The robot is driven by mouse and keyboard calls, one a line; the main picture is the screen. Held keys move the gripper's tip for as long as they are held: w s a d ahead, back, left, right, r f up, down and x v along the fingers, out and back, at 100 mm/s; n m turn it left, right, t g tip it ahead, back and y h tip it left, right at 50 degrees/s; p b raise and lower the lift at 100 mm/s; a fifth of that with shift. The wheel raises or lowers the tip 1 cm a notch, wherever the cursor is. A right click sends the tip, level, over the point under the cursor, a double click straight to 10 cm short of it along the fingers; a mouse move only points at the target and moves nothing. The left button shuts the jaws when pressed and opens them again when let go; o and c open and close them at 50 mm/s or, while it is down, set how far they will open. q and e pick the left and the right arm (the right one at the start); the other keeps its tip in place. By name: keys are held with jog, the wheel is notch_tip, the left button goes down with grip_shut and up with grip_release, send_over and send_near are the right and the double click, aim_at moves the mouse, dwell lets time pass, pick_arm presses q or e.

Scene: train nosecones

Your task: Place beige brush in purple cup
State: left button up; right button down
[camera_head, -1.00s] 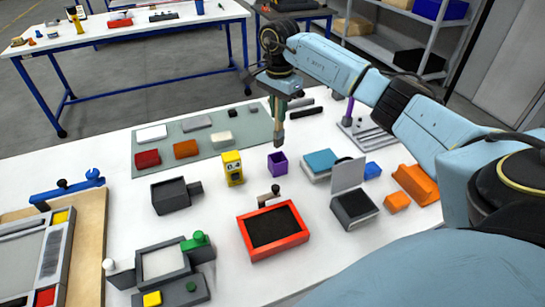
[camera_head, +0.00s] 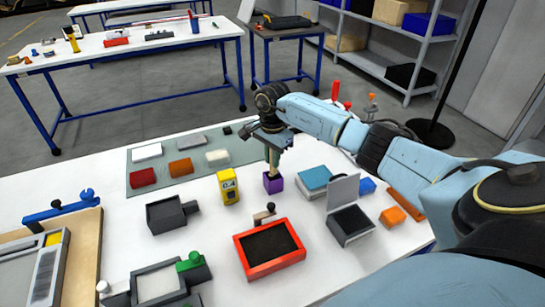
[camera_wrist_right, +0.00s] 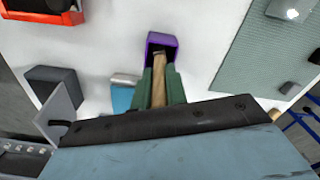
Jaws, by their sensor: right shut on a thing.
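The purple cup (camera_head: 273,186) stands upright on the white table, and it also shows at the top of the wrist view (camera_wrist_right: 164,39). My right gripper (camera_head: 272,161) is directly above it. Its green fingers are shut on the beige brush (camera_wrist_right: 159,78), which points down. The brush's lower end overlaps the cup's dark mouth in the wrist view and seems to be at or just inside the rim; how deep it reaches I cannot tell. My left gripper is not in view.
A yellow block (camera_head: 228,187) stands left of the cup. A blue-topped box (camera_head: 314,179) and a grey open-lidded box (camera_head: 350,223) are to the right. A red tray (camera_head: 269,250) lies in front. A grey-green mat (camera_head: 197,161) with several blocks lies behind left.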

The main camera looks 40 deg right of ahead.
jog(key=shift+f, duration=0.15)
jog(key=c, duration=1.4)
grip_release()
notch_tip(320, 180, up, 12)
jog(key=shift+r+b, duration=0.2)
jog(key=shift+b, duration=0.25)
jog(key=shift+f, duration=0.1)
